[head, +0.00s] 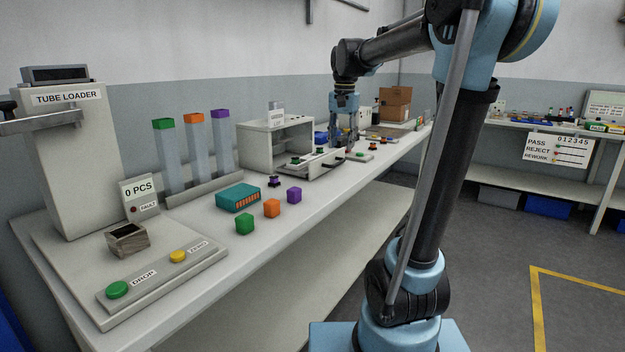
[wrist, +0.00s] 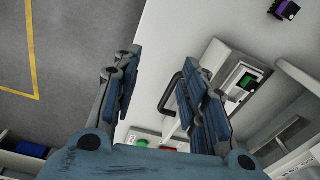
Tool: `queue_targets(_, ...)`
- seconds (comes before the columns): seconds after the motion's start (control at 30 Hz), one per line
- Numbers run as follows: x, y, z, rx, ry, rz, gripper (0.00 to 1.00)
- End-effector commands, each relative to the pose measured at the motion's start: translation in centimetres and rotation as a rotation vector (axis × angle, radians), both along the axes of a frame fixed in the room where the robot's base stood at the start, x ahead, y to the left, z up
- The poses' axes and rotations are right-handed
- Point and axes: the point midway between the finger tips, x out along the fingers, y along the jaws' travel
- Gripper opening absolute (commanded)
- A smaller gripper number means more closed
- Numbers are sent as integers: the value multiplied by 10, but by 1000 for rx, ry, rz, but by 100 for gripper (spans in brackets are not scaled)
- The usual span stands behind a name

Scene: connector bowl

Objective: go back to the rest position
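My gripper (head: 345,138) hangs fingers-down over the long workbench (head: 330,205), beside the open drawer (head: 312,167) of a grey cabinet (head: 270,143). In the wrist view my gripper (wrist: 157,72) shows its two fingers spread well apart with nothing between them. The drawer's black handle (wrist: 170,95) lies close to the right-hand finger in that view; I cannot tell whether they touch. A green-topped part (wrist: 248,82) sits in the drawer.
The tube loader (head: 75,150) is at the left. The floor on the right is clear.

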Motion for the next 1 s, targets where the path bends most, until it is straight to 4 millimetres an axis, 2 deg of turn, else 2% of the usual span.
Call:
queue_targets(0.1, -34, -17, -18, -1, -15, 45, 40)
queue_targets(0.47, -129, -56, -84, -14, -64, 191, 40)
queue_targets(0.8, -211, -82, -168, -38, -108, 326, 40)
queue_targets(1.0, -250, -91, -219, -56, -132, 399, 40)
